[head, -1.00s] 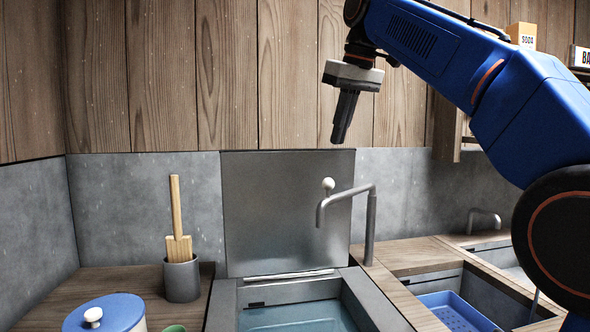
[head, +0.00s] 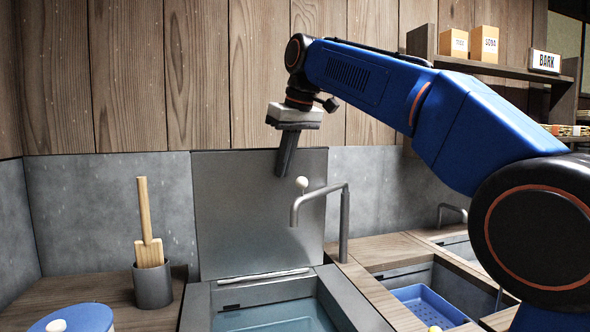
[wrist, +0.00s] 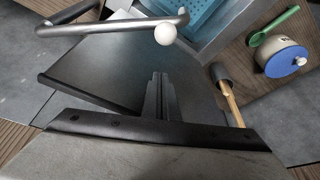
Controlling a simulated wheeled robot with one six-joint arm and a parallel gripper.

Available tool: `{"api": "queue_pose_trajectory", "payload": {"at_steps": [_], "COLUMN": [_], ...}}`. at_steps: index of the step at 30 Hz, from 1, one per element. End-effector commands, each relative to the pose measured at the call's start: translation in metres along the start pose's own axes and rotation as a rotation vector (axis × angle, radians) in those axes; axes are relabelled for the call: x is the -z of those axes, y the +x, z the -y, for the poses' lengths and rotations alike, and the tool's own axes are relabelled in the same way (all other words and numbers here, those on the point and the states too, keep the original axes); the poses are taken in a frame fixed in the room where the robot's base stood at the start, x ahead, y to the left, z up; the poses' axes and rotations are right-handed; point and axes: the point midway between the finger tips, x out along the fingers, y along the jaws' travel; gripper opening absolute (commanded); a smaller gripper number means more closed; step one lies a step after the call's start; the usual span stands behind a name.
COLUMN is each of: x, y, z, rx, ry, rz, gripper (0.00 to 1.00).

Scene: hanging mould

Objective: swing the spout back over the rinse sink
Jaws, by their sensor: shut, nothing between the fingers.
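The spout (head: 318,192) is a grey bent tube on an upright post right of the rinse sink. A white ball knob (head: 302,183) stands near the spout's tip. My gripper (head: 286,174) is shut and empty, pointing down above and a little left of the knob, apart from it, in front of the upright metal panel. The wrist view shows the fingers closed together (wrist: 160,78), with the spout (wrist: 115,26) and its knob (wrist: 165,34) beyond them.
A grey metal panel (head: 232,225) stands behind the sink.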

Motion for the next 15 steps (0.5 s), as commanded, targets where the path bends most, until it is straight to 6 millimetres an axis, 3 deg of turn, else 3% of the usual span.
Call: {"api": "queue_pose_trajectory", "payload": {"at_steps": [6,15], "x": [-0.026,-0.040], "y": [-0.006,-0.008], "z": [0.000,0.000], "rx": [-0.001,0.000], "ry": [0.001,0.000], "rz": [-0.001,0.000], "gripper": [0.00,0.00]}}
